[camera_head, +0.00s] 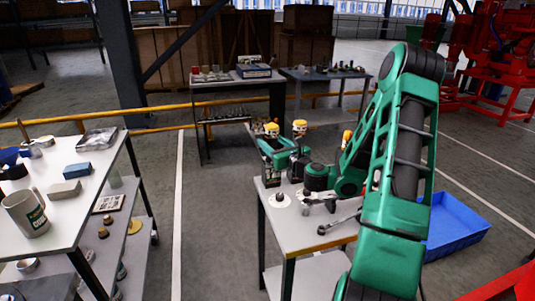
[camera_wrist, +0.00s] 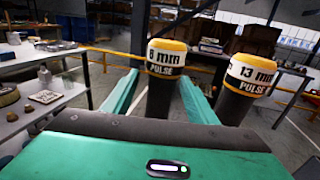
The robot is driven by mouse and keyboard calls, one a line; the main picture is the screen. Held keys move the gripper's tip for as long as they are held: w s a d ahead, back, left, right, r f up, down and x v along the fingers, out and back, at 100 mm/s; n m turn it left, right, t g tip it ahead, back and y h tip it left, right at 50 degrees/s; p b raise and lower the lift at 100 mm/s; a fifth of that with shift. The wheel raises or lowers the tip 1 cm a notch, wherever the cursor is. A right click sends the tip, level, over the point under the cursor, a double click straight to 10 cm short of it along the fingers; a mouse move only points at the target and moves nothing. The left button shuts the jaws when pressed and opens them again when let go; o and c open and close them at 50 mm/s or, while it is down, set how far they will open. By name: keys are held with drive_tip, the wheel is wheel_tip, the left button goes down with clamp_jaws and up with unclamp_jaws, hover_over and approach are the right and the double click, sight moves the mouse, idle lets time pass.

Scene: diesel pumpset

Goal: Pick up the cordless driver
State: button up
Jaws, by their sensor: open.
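Two upright cordless drivers with dark bodies and yellow-and-white tops show in both views. The 8 mm driver (camera_wrist: 164,60) stands between the spread fingers of my gripper (camera_wrist: 159,77), with space visible beside it. The 13 mm driver (camera_wrist: 250,75) stands to the right, outside the fingers. In the head view, the left driver (camera_head: 271,130) and the right driver (camera_head: 299,126) rise at the far end of the small white table (camera_head: 295,235). My gripper (camera_head: 272,147) is open there and hides much of their lower parts. I cannot tell whether a finger touches the driver.
An orange-topped item (camera_head: 347,135) shows behind my arm. A blue crate (camera_head: 455,228) is on the floor at right. A cluttered table (camera_head: 75,215) stands at left, with clear floor between.

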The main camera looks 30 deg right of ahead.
drive_tip(key=shift+w+d+f, duration=0.1)
drive_tip(key=shift+w+d, duration=0.05)
drive_tip(key=shift+w, duration=1.2)
drive_tip(key=shift+w+d, duration=0.15)
drive_tip(key=shift+w, duration=1.2)
clamp_jaws()
wheel_tip(320, 180, up, 18)
